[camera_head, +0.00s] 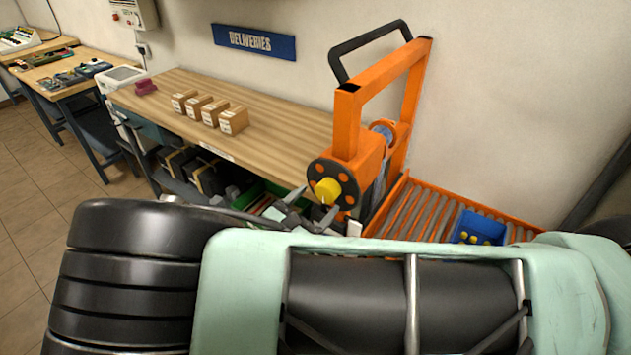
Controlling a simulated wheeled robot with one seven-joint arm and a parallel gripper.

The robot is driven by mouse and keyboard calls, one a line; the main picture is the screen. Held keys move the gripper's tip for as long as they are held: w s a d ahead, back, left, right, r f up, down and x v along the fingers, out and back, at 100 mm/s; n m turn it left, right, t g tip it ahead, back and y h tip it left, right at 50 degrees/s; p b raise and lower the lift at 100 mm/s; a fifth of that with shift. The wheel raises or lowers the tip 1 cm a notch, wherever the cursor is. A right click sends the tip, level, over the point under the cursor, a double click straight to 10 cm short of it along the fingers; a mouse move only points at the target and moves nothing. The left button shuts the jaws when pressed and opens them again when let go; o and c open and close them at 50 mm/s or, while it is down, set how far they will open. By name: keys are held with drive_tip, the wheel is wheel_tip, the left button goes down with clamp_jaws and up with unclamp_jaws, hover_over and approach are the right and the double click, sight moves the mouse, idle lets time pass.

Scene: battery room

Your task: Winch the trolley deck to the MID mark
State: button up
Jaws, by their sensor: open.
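The orange trolley (349,125) stands against the wall right of the bench, with a black push handle on top. On its near post is the winch, a dark disc (345,201) with orange spots and a yellow hub (328,190). The roller deck (416,212) is low on the right and carries a blue bin (478,228) with small yellow items. My gripper (313,207) is open and low beside the winch disc, partly hidden behind my own arm. I cannot tell whether it touches the winch. The MID mark is not visible.
A wooden bench (262,110) with several small boxes (205,108) runs along the wall under a DELIVERIES sign (254,41). A green crate (256,194) and batteries sit beneath it. Another table (62,72) stands at far left. Floor is clear at left.

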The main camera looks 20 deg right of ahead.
sight(323, 194)
drive_tip(key=shift+p+x, duration=0.4)
drive_tip(key=shift+x, duration=1.25)
drive_tip(key=c, duration=1)
drive_tip(key=shift+n, duration=0.3)
drive_tip(key=n, duration=0.3)
drive_tip(key=shift+p, duration=0.35)
drive_tip(key=shift+a+n, duration=0.1)
drive_tip(key=shift+n, duration=1.3)
